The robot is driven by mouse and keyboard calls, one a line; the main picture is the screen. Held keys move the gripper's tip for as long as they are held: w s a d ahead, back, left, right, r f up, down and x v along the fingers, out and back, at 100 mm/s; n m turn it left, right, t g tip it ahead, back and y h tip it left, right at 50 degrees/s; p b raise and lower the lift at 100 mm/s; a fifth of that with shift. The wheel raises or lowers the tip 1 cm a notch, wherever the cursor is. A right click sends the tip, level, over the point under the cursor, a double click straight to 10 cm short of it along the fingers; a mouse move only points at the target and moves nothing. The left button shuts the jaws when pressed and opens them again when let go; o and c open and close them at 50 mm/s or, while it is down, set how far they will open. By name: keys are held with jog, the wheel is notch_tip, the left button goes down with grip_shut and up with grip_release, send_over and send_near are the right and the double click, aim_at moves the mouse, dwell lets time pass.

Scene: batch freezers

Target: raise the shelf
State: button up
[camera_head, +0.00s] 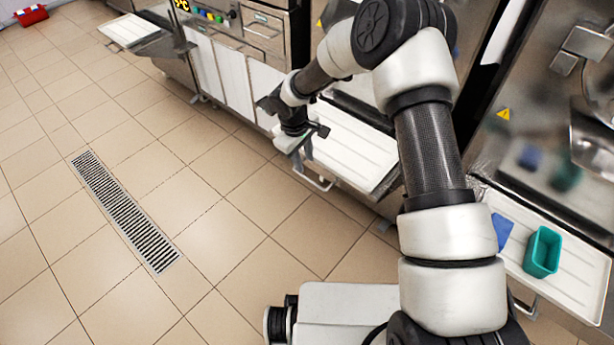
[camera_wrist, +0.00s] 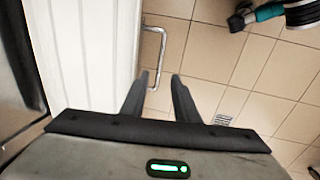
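A white ribbed shelf (camera_head: 352,152) juts out level from the front of the middle machine. It fills the left of the wrist view (camera_wrist: 95,50). A bent metal bar handle (camera_head: 314,182) sticks out from its front edge and also shows in the wrist view (camera_wrist: 159,48). My gripper (camera_wrist: 160,77) is open, with a gap between its two dark fingers, and nothing is held. The fingertips are near the lower end of the handle in the wrist view; I cannot tell whether they touch it. In the head view my gripper (camera_head: 298,143) is at the shelf's left front corner and partly hides it.
A right-hand shelf (camera_head: 580,280) holds a teal container (camera_head: 542,252) and a blue flat item (camera_head: 502,230). Another shelf (camera_head: 128,30) juts out at the upper left. The tiled floor is clear around a drain grate (camera_head: 125,210). A red item (camera_head: 31,15) lies far left.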

aim_at(308, 179)
jog(key=f, duration=0.3)
jog(key=w+f+b, duration=0.1)
jog(key=f, duration=0.2)
jog(key=d+f, duration=0.1)
jog(key=f, duration=0.2)
jog(key=shift+w+b, duration=0.2)
jog(key=shift+b, duration=0.1)
grip_shut()
